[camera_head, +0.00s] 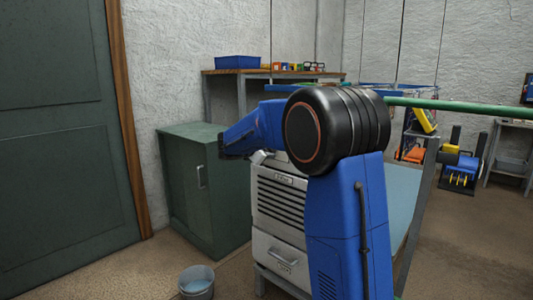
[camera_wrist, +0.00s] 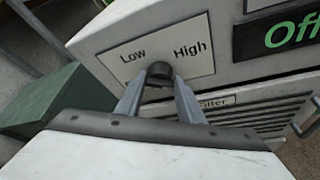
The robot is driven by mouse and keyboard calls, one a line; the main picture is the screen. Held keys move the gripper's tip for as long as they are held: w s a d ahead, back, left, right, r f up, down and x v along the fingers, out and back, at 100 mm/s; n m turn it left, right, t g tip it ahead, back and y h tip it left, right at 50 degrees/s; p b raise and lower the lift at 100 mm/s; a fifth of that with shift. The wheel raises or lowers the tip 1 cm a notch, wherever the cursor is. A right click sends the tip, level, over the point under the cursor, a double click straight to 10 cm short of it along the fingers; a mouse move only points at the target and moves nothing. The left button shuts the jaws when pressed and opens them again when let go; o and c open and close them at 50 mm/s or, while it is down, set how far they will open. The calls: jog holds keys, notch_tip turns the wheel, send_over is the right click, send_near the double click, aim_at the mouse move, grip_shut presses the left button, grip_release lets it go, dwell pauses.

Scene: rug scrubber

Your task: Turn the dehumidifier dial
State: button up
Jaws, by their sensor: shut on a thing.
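The dehumidifier (camera_head: 283,205) is a pale box with dark slats, standing behind my blue arm in the head view. In the wrist view its white front (camera_wrist: 215,20) carries a plate marked "Low" and "High". The dark round dial (camera_wrist: 160,70) sits at the lower edge of that plate, between and below the two words. My gripper (camera_wrist: 161,85) has one grey finger on each side of the dial and is shut on it. The fingers hide part of the dial, and I cannot make out a pointer mark. In the head view my arm hides the dial.
A green cabinet (camera_head: 200,190) stands just left of the dehumidifier. A metal bucket (camera_head: 196,282) is on the floor in front. A shelf behind holds a blue bin (camera_head: 238,62) and small items. A green door (camera_head: 60,130) is at far left.

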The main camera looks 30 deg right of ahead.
jog(key=m+t, duration=0.1)
jog(key=m, duration=0.2)
jog(key=m+t, duration=0.2)
jog(key=m, duration=0.1)
jog(key=f+m+t+h, duration=0.1)
jog(key=m, duration=0.2)
jog(key=shift+s+d, duration=0.1)
jog(key=shift+s, duration=0.15)
dwell(0.4)
dwell(0.4)
jog(key=o, duration=1.1)
jog(key=shift+c, duration=0.2)
jog(key=shift+m, duration=0.3)
